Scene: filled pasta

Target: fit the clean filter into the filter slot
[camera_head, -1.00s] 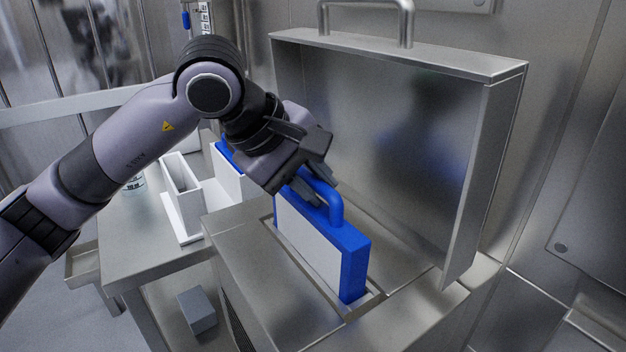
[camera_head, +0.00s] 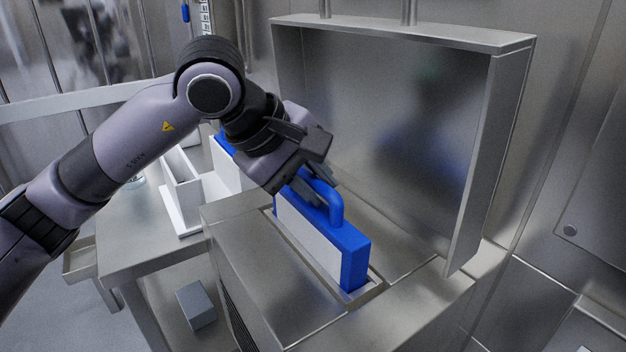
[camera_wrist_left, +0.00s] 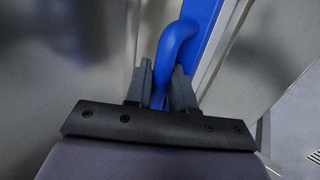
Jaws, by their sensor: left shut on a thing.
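The clean filter (camera_head: 312,240) is a blue-framed panel with a pale face and a blue loop handle. It stands upright in the filter slot (camera_head: 364,300) in the top of the steel housing, with its upper part above the opening. My left gripper (camera_head: 318,198) is shut on the handle from above. In the left wrist view the blue handle (camera_wrist_left: 178,48) passes between the two dark fingers (camera_wrist_left: 160,92). How deep the filter's lower edge sits is hidden inside the slot. My right gripper is not in view.
The housing's raised steel lid (camera_head: 390,110) stands open behind the slot. To the left, a steel table (camera_head: 140,235) carries a white holder (camera_head: 182,190) and another blue-framed panel (camera_head: 224,165), partly hidden by my arm. A grey box (camera_head: 197,305) lies below.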

